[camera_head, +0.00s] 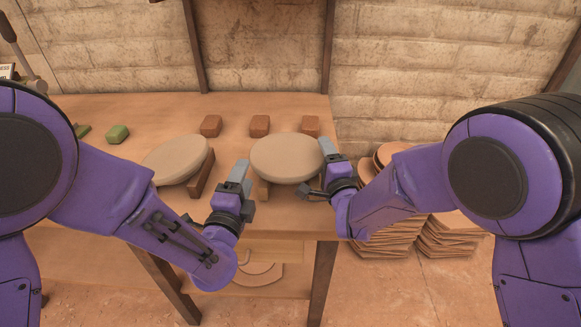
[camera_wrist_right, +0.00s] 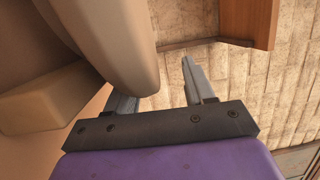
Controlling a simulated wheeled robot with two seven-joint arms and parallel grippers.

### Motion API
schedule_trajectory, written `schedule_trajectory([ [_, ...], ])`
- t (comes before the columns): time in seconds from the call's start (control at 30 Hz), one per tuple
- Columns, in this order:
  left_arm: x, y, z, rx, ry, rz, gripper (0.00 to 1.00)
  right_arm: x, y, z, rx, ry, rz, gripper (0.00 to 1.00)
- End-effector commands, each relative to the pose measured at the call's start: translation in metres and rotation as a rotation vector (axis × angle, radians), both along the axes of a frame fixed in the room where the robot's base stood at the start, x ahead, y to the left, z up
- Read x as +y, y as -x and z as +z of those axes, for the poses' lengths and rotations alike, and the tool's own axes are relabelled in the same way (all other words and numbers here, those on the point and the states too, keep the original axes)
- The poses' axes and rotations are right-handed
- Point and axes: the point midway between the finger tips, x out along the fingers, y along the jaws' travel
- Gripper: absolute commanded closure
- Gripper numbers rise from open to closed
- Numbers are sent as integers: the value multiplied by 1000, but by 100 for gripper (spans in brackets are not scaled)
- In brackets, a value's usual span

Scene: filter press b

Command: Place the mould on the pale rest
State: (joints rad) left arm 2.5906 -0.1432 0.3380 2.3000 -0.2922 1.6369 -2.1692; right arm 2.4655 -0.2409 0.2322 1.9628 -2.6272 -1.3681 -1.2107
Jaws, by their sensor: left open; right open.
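Two round, pale, thick discs that look like moulds are on the table. The right-hand mould (camera_head: 287,158) appears to sit on a pale block, the pale rest (camera_head: 263,189); most of the rest is hidden. The left-hand mould (camera_head: 174,160) stands beside and partly over a dark brown block (camera_head: 202,174). My left gripper (camera_head: 238,174) is open, at the left edge of the right-hand mould. My right gripper (camera_head: 324,166) is open at its right edge. In the right wrist view, the mould's rim (camera_wrist_right: 140,70) is close to one finger, and the pale rest (camera_wrist_right: 40,100) shows below it.
Three brown blocks (camera_head: 260,126) stand in a row behind the moulds. The wooden table (camera_head: 290,108) ends just right of my right gripper.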

Motion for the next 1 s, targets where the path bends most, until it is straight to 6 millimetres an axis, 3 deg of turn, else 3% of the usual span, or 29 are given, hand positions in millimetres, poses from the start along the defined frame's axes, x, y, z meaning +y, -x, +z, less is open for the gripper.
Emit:
schedule_trajectory([
  [0.03,0,2,-3,-3,1,0,47,3,13,-35,74,14,11,47],
  [0.17,0,3,-3,-4,4,1,47,0,25,-31,64,13,12,47],
  [0.5,0,2,0,-5,5,-1,47,-14,81,-8,7,4,5,47],
  [0.67,0,2,1,-5,5,-1,47,-18,90,-2,-7,1,2,47],
  [1.0,0,2,2,-5,5,1,47,-19,90,1,-13,-1,1,47],
])
